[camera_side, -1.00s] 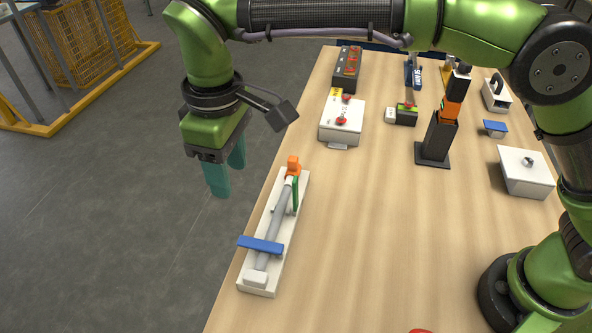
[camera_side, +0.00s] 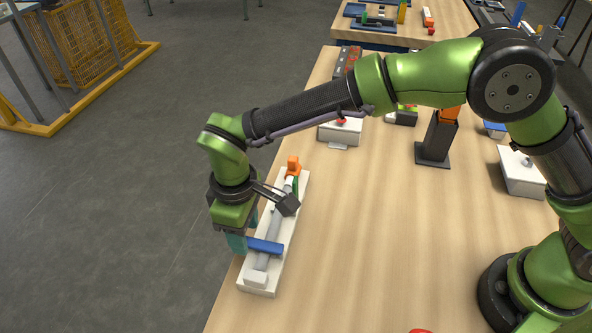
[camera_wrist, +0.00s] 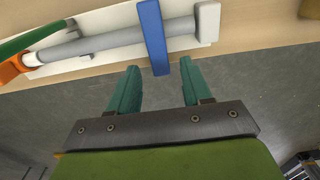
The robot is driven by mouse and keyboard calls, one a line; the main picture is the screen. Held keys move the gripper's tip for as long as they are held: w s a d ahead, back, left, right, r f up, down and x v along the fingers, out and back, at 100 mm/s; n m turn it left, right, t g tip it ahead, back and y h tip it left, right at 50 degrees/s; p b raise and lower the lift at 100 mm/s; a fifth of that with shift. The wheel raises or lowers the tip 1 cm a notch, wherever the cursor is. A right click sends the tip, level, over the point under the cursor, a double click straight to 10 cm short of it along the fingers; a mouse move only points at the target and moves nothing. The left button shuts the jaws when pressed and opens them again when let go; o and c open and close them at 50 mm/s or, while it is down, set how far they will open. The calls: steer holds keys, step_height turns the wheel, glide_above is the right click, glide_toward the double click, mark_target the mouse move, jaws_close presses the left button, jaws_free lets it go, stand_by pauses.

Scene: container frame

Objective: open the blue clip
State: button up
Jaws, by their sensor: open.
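The blue clip (camera_side: 265,246) is a flat blue bar lying across a grey tube (camera_side: 262,261) on a white base plate (camera_side: 273,230) at the table's left edge. In the wrist view the clip (camera_wrist: 153,38) sticks out past the plate's near side. My gripper (camera_side: 241,243) is low beside the clip's outer end. In the wrist view its two teal fingers (camera_wrist: 157,80) are apart, and the clip's free end lies between and just beyond their tips. I cannot tell whether a finger touches it. An orange piece (camera_side: 293,163) and a green lever (camera_side: 295,186) are at the far end.
White boxes (camera_side: 340,131) and a dark post with an orange top (camera_side: 436,137) stand farther back and right. The middle of the wooden table (camera_side: 370,240) is clear. The grey floor lies beyond its left edge.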

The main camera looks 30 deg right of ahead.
steer(key=shift+f, duration=0.6)
jaws_close()
